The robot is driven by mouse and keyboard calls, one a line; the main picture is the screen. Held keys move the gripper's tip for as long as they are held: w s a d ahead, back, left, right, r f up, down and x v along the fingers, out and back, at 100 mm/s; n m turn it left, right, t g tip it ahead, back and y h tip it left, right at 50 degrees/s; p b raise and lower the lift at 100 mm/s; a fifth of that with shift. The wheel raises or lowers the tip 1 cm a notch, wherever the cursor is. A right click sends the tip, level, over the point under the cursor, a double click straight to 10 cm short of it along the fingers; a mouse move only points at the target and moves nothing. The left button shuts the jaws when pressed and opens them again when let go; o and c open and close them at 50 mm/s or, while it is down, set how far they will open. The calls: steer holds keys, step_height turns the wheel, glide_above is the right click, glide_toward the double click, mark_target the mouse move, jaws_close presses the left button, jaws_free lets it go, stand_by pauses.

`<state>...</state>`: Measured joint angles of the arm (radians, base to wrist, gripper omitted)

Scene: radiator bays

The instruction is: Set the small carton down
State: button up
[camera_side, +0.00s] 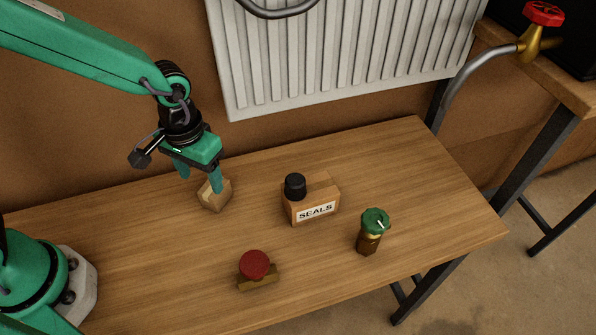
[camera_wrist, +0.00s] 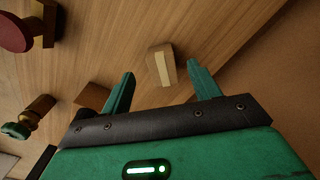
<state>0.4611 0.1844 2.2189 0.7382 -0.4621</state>
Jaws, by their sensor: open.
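The small carton (camera_side: 214,195) is a light brown box with a pale strip, resting on the wooden bench toward its back left. My gripper (camera_side: 200,182) is just above and beside it in the side view, its near finger overlapping part of the carton. In the wrist view the carton (camera_wrist: 162,66) lies between and slightly beyond the two spread fingertips of my gripper (camera_wrist: 160,70), with gaps on both sides. The gripper is open and holds nothing.
A wooden box labelled SEALS (camera_side: 316,212) with a black knob (camera_side: 295,186) stands right of the carton. A brass valve with a green cap (camera_side: 374,222) and a red-knobbed piece (camera_side: 254,264) stand nearer the front. A white radiator (camera_side: 340,60) hangs behind. Bench space between is clear.

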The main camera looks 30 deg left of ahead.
mark_target(203, 194)
steer(key=shift+r, duration=2.5)
steer(key=s+a+r+t, duration=0.2)
steer(key=s+a+r, duration=0.2)
steer(key=a, duration=0.3)
steer(key=s+a+r+t, duration=0.3)
steer(key=s+a+r, duration=0.1)
steer(key=a+r, duration=0.3)
steer(key=shift+a+r+t, duration=0.15)
steer(key=shift+a+t, duration=0.15)
steer(key=shift+a, duration=0.3)
